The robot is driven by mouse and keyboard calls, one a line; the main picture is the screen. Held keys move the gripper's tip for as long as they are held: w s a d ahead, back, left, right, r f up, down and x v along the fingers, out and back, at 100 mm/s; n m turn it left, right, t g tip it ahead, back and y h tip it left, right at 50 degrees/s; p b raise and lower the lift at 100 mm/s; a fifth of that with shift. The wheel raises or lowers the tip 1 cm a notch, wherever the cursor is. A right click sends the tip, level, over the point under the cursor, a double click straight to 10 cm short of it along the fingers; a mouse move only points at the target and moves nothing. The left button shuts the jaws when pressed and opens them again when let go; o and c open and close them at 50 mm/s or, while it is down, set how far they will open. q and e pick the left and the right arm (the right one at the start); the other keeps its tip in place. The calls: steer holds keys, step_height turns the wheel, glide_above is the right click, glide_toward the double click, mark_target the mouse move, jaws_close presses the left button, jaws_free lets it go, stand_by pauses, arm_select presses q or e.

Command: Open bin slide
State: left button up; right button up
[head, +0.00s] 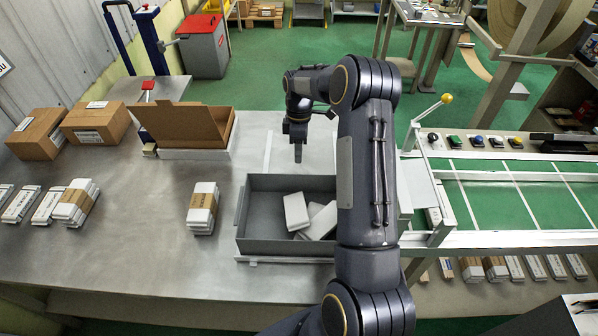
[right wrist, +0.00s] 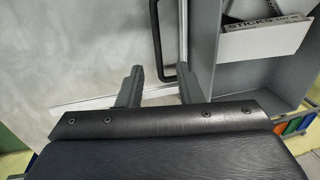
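A grey open bin (head: 285,247) sits on the metal table, with several white boxes (head: 297,210) lying loose in it. In the right wrist view the bin (right wrist: 245,80) is at the right, with a white box marked "STICKS" (right wrist: 265,38) inside. My right gripper (head: 298,158) points down near the bin's back edge in the head view. In the right wrist view its fingers (right wrist: 160,75) are apart, with the handle's end showing between them; contact cannot be told. My left gripper is out of view.
Pale rails (head: 268,150) run by the bin. A box stack (head: 202,207) and an open brown carton (head: 180,128) stand to its left. A green conveyor (head: 510,195) with a yellow-knobbed lever (head: 447,98) is at the right. Bare table (head: 150,250) lies front left.

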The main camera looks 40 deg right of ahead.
steer(key=f, duration=0.3)
steer(key=f+p, duration=0.1)
steer(key=f, duration=0.1)
steer(key=s+f, duration=0.1)
steer(key=f, duration=0.2)
steer(key=shift+a+f+p, duration=0.3)
steer(key=shift+p, duration=0.1)
steer(key=shift+c, duration=0.3)
jaws_close()
